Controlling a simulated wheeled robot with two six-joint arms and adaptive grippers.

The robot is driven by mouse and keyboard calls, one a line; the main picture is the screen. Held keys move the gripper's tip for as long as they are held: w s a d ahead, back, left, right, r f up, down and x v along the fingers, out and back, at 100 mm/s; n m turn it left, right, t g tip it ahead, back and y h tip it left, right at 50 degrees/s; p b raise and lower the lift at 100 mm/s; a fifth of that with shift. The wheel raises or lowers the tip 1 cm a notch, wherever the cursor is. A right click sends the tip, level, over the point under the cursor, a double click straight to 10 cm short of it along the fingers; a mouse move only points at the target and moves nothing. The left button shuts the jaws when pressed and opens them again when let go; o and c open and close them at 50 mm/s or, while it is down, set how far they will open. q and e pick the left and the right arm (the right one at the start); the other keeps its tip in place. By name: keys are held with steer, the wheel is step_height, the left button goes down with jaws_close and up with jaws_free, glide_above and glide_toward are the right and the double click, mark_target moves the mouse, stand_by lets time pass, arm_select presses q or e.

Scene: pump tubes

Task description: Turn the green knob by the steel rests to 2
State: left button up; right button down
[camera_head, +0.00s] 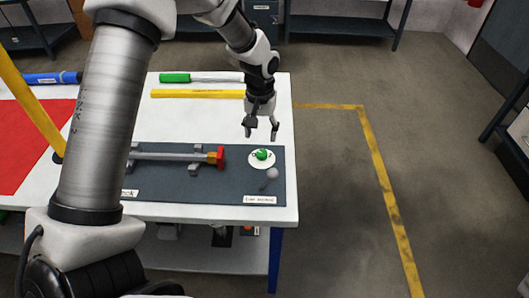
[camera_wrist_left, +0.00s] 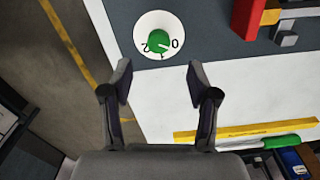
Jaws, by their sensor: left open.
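The green knob (camera_head: 262,154) sits on a round white dial (camera_head: 254,163) on the dark mat (camera_head: 235,186). In the left wrist view the green knob (camera_wrist_left: 158,41) shows with the marks 2, 1 and 0 around its near side. A small pale line on the knob seems to point toward the 0 side; its exact setting is hard to tell. My left gripper (camera_head: 261,138) is open and empty, just behind the knob and apart from it; its fingers (camera_wrist_left: 160,84) also show in the wrist view. The steel rests (camera_head: 196,161) hold a grey rod with a red end (camera_head: 220,157).
A small grey ball-topped lever (camera_head: 271,174) stands close in front of the dial. A yellow bar (camera_head: 195,93) and a green-ended tube (camera_head: 175,78) lie behind on the white table (camera_head: 215,120). The table's right edge is near the dial; open floor lies beyond.

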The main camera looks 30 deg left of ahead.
mark_target(262, 152)
arm_select(q)
steer(key=f, duration=0.7)
steer(key=shift+w+p, duration=0.2)
steer(key=shift+p, duration=0.15)
steer(key=shift+w+f, duration=0.15)
steer(key=shift+f, duration=0.25)
jaws_close()
